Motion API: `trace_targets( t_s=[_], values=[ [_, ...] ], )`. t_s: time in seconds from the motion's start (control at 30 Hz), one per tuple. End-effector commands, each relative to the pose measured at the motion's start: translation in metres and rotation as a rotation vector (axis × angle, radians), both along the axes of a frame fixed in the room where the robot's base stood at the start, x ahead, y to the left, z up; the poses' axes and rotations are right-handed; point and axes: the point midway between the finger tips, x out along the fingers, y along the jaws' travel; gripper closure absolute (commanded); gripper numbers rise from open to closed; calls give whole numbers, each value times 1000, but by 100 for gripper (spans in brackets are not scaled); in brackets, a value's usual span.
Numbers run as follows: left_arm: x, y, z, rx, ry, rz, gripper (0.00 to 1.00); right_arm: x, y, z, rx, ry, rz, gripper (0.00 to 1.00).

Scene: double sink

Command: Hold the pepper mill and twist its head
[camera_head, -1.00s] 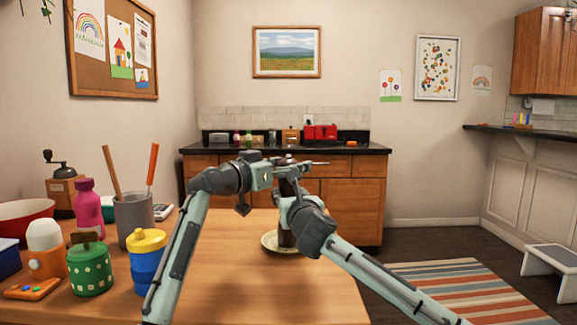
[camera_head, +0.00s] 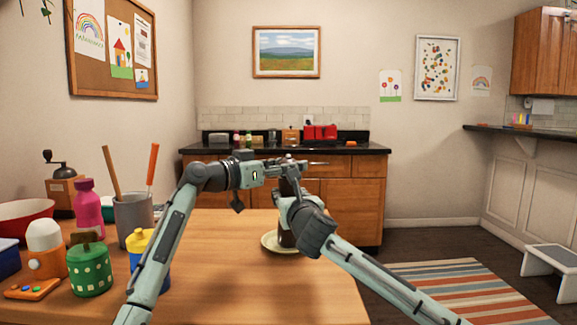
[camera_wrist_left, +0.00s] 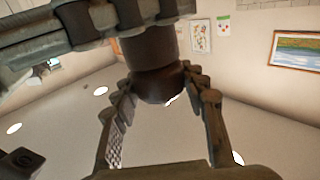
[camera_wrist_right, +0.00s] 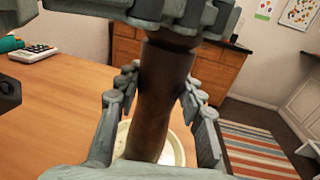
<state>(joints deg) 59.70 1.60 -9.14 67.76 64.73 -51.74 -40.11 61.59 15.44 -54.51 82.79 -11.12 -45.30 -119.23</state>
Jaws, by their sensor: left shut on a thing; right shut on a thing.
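The dark brown pepper mill (camera_head: 287,238) stands upright on a pale plate (camera_head: 270,243) at the table's far right part. My right gripper (camera_head: 290,205) is shut on the mill's body; in the right wrist view the fingers (camera_wrist_right: 160,90) press on both sides of the dark shaft (camera_wrist_right: 155,115). My left gripper (camera_head: 288,168) is above it, shut on the mill's head; in the left wrist view its fingers (camera_wrist_left: 160,88) close around the rounded dark head (camera_wrist_left: 158,82). In the head view the grippers hide most of the mill's upper part.
Left on the table are a grey utensil cup (camera_head: 133,220), a green dotted jar (camera_head: 90,268), a pink bottle (camera_head: 88,208), a blue-and-yellow jar and a coffee grinder (camera_head: 62,185). The table's middle front is bare. A counter (camera_head: 340,150) stands behind.

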Motion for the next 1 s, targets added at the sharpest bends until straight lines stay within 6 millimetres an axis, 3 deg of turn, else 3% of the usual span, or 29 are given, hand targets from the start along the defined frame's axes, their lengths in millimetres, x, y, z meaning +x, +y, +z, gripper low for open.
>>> trace_targets(
  t_s=[0.5, 1.0],
  values=[
    [3, 3, -2, 0, 5, -303, 87, -1, 2, 0, -1, -2, 3, 94],
    [0, 2, -2, -3, -1, -361, 87, -1, 1, 1, 2, -2, 3, 94]
  ],
)
